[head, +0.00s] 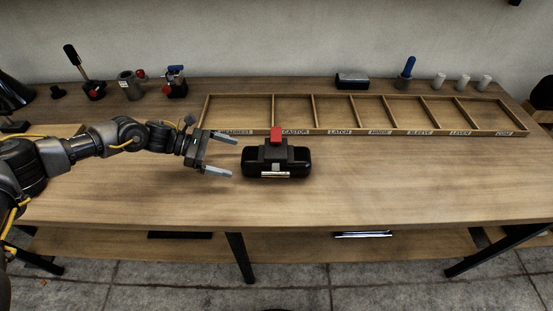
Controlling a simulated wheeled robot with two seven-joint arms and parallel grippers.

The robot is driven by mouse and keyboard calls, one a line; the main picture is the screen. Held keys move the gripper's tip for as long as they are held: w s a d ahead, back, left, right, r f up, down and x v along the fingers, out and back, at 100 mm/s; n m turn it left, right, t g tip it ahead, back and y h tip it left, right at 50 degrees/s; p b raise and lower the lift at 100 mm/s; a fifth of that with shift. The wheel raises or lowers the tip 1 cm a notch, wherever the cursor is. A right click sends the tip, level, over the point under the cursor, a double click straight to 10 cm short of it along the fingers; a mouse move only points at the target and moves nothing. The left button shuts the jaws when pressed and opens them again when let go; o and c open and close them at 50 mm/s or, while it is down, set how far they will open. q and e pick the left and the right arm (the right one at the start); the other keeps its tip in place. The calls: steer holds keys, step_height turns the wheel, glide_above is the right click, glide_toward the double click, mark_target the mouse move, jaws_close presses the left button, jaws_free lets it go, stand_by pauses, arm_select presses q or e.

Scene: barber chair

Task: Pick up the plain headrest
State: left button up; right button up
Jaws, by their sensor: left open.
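A black padded block (258,169) like a headrest lies on the wooden bench, left of the middle. It has a dark bracket and a red piece on top, and a pale label on its front. A smaller dark block (352,81) without a red piece lies at the back of the bench; I cannot tell for sure which one is the plain headrest. My left gripper (232,157) is open and empty, just left of the nearer block, its fingers pointing towards it without touching. My right gripper is not in view.
A shallow labelled wooden tray (340,131) with several empty compartments lies behind the nearer block. A lever part (94,88), a grey cylinder (130,87), a blue-handled part (406,73) and pale cylinders (462,82) stand along the back. The bench front (400,190) is clear.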

mark_target(241, 159)
arm_select(q)
steer(key=p+x, duration=0.1)
steer(key=x, duration=0.3)
steer(key=shift+w, duration=0.1)
steer(key=shift+d+p, duration=0.3)
steer(key=p+x, duration=0.2)
steer(key=x, duration=0.2)
steer(key=shift+d, duration=0.2)
steer(key=shift+s+d+f, duration=0.1)
steer(key=shift+s+f, duration=0.1)
steer(key=shift+s, duration=0.05)
steer(key=c, duration=1.5)
steer(key=shift+w+r, duration=0.15)
steer(key=shift+c, duration=0.2)
